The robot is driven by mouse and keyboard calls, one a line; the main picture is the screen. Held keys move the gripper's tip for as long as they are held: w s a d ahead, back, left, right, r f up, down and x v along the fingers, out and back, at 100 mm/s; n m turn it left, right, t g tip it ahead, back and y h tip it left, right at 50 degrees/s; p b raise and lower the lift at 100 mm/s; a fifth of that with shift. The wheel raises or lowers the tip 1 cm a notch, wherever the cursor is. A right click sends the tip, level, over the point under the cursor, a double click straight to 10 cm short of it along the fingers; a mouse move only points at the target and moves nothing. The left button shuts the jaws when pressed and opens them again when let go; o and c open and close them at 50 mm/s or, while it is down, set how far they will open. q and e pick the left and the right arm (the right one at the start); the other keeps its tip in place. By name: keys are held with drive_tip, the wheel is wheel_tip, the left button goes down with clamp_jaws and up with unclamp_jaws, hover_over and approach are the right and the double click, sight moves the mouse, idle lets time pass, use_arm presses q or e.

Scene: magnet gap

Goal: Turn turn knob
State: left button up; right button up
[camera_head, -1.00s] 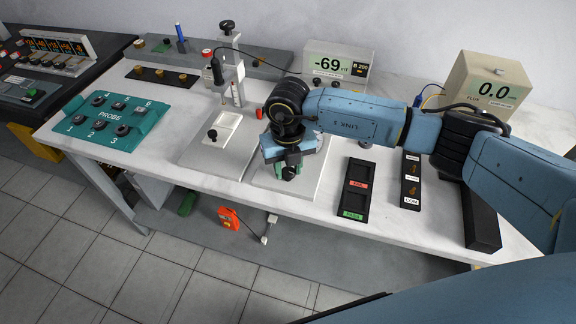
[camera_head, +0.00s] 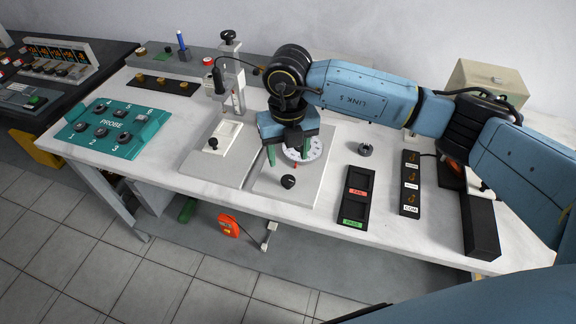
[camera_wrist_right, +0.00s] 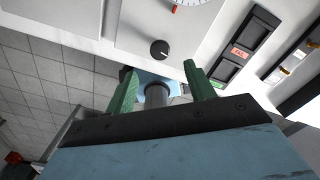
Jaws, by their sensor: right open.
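The black turn knob (camera_head: 288,182) stands on the front of a light grey plate, with a white round dial (camera_head: 303,150) behind it. My right gripper (camera_head: 287,153) is open and empty, with green fingers pointing down behind the knob and partly in front of the dial. In the right wrist view the knob (camera_wrist_right: 159,49) shows beyond the open fingertips (camera_wrist_right: 159,68), apart from them, and has a pale mark on it. My left gripper is not in view.
A black tray with red and green labels (camera_head: 355,196) and a black socket strip (camera_head: 410,183) lie right of the plate. A stand with a clamp (camera_head: 230,80) and a teal probe box (camera_head: 112,128) are to the left. My right arm hides the back of the table.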

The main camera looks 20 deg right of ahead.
wheel_tip(320, 180, up, 5)
drive_tip(key=shift+r, duration=0.2)
idle(0.7)
